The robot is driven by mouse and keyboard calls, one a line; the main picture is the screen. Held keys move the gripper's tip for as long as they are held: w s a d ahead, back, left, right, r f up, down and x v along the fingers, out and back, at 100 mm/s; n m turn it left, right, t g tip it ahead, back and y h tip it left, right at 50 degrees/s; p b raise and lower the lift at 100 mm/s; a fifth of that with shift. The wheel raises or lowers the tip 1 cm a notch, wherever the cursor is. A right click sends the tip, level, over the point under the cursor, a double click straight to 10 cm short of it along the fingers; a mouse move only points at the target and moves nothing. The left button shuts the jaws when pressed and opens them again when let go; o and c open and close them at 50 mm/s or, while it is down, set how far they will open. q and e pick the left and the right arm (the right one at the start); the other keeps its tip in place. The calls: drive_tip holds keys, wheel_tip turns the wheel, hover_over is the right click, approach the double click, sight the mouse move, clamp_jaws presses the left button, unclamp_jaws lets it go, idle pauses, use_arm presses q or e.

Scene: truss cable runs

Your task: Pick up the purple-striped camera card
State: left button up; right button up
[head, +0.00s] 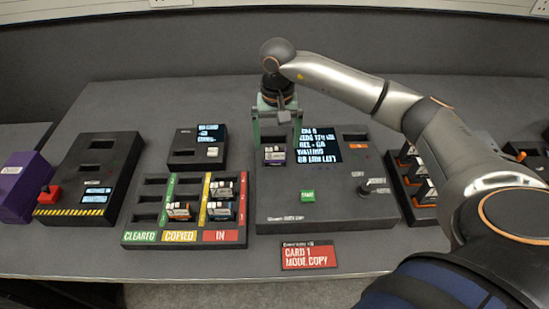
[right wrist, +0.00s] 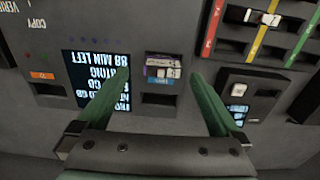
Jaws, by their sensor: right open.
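The purple-striped camera card (head: 275,155) sits in the left slot of the large dark copier (head: 280,212), with its end sticking out. It also shows in the right wrist view (right wrist: 162,70), with a pale label and a purple band. My right gripper (head: 277,143) is open above and around the card. In the right wrist view its two green fingers (right wrist: 158,76) stand on either side of the card with gaps, and I see no contact. The lower part of the card is hidden in the slot. My left gripper is not in view.
A sorting tray (head: 145,223) with several cards stands left of the copier. A small reader (head: 185,161) is behind it. A rack (head: 397,185) of orange-marked cards stands at right under my arm. A red sign (head: 309,256) lies in front. A purple box (head: 22,187) is at far left.

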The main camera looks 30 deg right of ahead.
sight(275, 147)
drive_tip(key=f, duration=0.3)
drive_tip(key=f+p, duration=0.1)
drive_tip(key=f, duration=0.1)
drive_tip(key=shift+w+a+f, duration=0.1)
drive_tip(key=shift+w+f, duration=0.15)
drive_tip(key=shift+f, duration=0.1)
drive_tip(key=c, duration=1.4)
